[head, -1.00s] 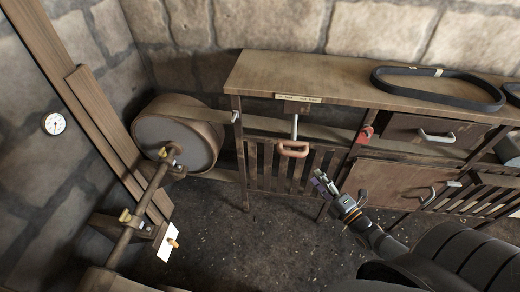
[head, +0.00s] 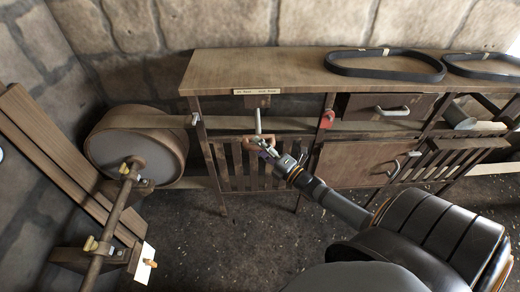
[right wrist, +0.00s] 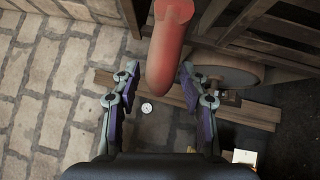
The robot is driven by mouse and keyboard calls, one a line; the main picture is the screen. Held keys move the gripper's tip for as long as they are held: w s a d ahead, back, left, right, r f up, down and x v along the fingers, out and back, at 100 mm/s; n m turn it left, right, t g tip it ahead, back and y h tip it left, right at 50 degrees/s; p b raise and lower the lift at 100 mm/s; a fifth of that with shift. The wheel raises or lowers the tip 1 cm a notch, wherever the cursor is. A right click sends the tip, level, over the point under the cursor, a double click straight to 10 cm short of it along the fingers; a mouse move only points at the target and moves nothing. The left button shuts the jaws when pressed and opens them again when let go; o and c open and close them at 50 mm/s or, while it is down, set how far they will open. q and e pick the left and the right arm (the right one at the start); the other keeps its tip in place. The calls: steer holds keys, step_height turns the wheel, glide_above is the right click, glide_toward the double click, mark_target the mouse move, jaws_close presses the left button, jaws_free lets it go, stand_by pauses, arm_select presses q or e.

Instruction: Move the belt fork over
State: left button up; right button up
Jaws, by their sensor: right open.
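The belt fork shows in the head view as a pale vertical rod (head: 258,122) with a copper-coloured handle (head: 250,141) at its lower end, under the bench's front edge. A small label strip (head: 256,91) is on the edge above it. My right gripper (head: 270,151) is at the handle, and its fingers partly cover the handle's right part. In the right wrist view the rounded reddish handle (right wrist: 170,50) reaches down between the two spread fingers, with a gap on each side. Whether a finger touches it I cannot tell. My left gripper is out of view.
A large belt drum (head: 136,147) and a shaft (head: 112,212) stand at left. A slatted guard (head: 228,168) is behind the handle. A red part (head: 327,118) and a drawer (head: 384,107) are to the right. Black belts (head: 385,67) lie on the bench top (head: 285,66).

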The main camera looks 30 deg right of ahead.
jaws_close()
stand_by(0.4)
